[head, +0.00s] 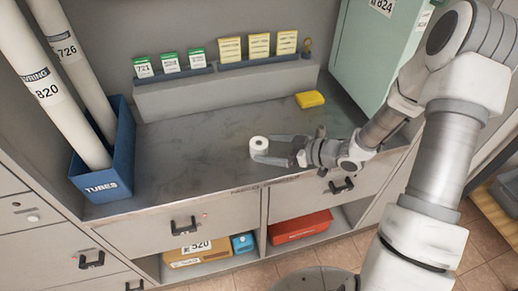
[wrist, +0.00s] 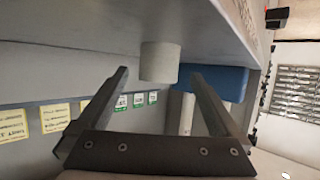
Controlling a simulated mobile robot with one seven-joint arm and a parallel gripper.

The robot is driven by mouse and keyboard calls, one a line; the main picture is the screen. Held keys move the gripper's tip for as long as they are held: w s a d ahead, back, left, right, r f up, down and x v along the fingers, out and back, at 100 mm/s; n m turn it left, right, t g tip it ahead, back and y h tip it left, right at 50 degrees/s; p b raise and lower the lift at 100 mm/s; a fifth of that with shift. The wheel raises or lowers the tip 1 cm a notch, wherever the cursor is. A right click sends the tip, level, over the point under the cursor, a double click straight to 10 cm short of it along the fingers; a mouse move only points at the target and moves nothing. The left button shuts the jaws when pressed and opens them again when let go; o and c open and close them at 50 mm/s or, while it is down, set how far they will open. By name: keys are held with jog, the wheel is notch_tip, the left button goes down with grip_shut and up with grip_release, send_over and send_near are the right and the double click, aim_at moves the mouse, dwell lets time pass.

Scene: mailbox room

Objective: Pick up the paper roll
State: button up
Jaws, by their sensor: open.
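The white paper roll (head: 259,145) stands upright on the grey counter (head: 190,150), near its front edge. My gripper (head: 270,149) comes from the right, with its open fingers pointing at the roll. In the head view the fingertips reach the right side of the roll, and I cannot tell whether they touch it. In the wrist view the roll (wrist: 160,62) shows ahead, between the two open fingertips of my gripper (wrist: 158,72). Nothing is held.
A blue bin (head: 108,160) with tall tubes stands at the left. A ledge (head: 230,85) with several cards runs along the back. A yellow pad (head: 310,99) lies behind my gripper. A green cabinet (head: 375,45) stands at the back right. The counter left of the roll is clear.

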aim_at(267, 146)
jog(key=x, duration=0.4)
jog(key=shift+w+a+r+b, duration=0.1)
jog(key=shift+w+r+b, duration=0.1)
jog(key=shift+b, duration=0.1)
jog(key=c, duration=1.5)
jog(key=shift+o, duration=0.2)
